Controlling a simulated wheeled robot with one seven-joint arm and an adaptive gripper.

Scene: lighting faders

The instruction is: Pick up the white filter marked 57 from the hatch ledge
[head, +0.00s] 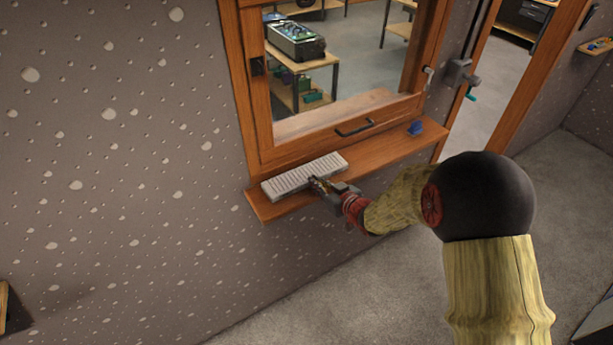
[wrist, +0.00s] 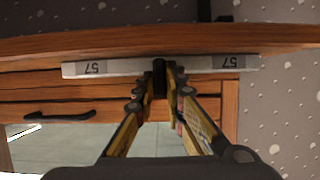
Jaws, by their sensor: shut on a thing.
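The white filter (head: 304,176) is a long, ribbed slab at the left end of the wooden hatch ledge (head: 400,149). In the wrist view the filter (wrist: 120,69) shows its edge, with 57 printed near both ends. My gripper (head: 318,184) reaches it from the right in the head view, at its near long side. In the wrist view my gripper (wrist: 160,75) is shut on the middle of the filter. The filter lies at or just above the ledge; I cannot tell whether it touches. The fingertips hide a small part of its edge.
A small blue object (head: 415,128) sits on the right part of the ledge. The wooden hatch frame and a dark handle (head: 353,128) are behind the ledge. A speckled wall (head: 120,170) is to the left. Open grey floor (head: 330,290) lies below.

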